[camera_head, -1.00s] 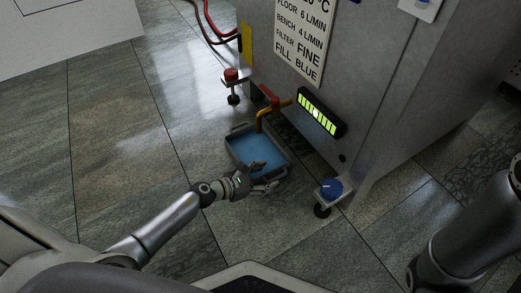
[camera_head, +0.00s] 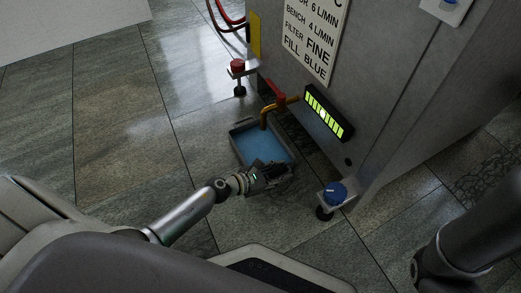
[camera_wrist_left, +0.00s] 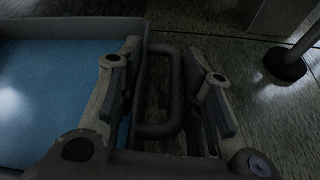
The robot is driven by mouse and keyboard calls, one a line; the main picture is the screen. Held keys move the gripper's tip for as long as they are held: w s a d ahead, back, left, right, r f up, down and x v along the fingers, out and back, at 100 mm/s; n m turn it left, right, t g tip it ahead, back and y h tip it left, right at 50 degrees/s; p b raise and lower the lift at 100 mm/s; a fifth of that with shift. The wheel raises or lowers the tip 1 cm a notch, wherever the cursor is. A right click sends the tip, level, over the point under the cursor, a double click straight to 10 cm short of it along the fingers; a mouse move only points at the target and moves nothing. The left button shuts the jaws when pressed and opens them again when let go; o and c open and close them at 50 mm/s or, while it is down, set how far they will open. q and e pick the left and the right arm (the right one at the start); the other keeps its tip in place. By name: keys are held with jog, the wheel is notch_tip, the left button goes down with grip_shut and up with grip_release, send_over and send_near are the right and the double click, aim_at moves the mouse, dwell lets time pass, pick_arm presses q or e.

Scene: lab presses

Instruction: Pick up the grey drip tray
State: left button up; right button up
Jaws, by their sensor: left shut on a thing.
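The gripper hides the tray's near end in the head view. My right gripper is out of view.
The press (camera_head: 375,65) stands right behind the tray, with a red lever (camera_head: 275,90) by the spout. A lit green gauge (camera_head: 326,114) is above. Floor left of the tray is clear.

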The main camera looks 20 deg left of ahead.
pick_arm(q)
grip_shut()
jog(key=shift+r, duration=0.15)
